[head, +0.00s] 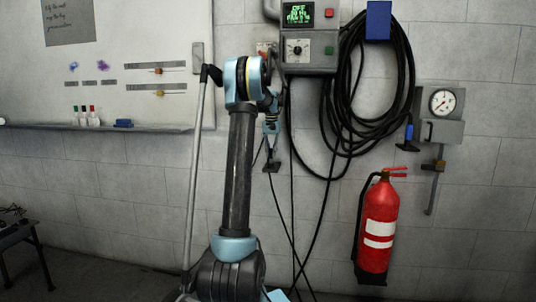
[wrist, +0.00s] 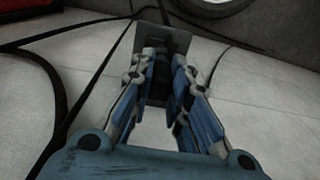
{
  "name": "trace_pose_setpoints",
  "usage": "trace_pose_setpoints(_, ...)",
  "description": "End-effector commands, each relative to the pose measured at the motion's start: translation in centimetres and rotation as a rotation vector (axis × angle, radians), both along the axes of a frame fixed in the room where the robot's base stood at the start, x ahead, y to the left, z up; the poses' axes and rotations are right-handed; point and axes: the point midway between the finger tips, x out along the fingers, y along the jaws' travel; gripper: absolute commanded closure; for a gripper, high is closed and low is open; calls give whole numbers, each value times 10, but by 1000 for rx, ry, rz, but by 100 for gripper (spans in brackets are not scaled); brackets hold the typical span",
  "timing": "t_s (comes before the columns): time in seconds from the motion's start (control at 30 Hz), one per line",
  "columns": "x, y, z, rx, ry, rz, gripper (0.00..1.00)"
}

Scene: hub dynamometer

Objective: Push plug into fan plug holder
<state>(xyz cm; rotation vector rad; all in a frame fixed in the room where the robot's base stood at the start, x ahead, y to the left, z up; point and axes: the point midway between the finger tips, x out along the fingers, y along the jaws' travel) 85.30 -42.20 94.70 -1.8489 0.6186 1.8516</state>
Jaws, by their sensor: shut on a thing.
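In the wrist view my gripper (wrist: 163,60) has its two blue-and-grey fingers closed around a dark, blocky plug (wrist: 158,92). A dark grey square plate (wrist: 122,48), which looks like the fan plug holder, lies just beyond the fingertips. The plug's far end is in shadow, so I cannot tell whether it sits in the holder or only in front of it. In the head view my gripper (head: 271,128) points down in front of the wall. A small black piece (head: 271,166) shows below it, too small to tell plug from holder.
A control box (head: 308,50) with a lit display hangs above right of my gripper. Coiled black cable (head: 345,100) hangs beside it, and loose cables run down the wall. A red fire extinguisher (head: 377,228) and a pressure gauge (head: 443,102) are to the right. A whiteboard (head: 110,60) is on the left.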

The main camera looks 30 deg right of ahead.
Motion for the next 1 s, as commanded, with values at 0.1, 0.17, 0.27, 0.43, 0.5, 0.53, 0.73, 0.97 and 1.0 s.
trace_pose_setpoints(0.1,0,0,-2,0,0,0,100)
trace_pose_setpoints(0.17,0,0,-4,0,0,0,100)
trace_pose_setpoints(0.27,0,0,-6,0,0,0,100)
trace_pose_setpoints(0.43,0,0,-10,0,0,0,100)
trace_pose_setpoints(0.5,0,0,-12,0,0,0,100)
trace_pose_setpoints(0.53,0,0,-13,0,0,0,100)
trace_pose_setpoints(0.73,0,0,-13,0,0,0,77)
trace_pose_setpoints(0.97,0,0,-13,0,0,0,60)
trace_pose_setpoints(1.0,0,0,-13,0,0,0,60)
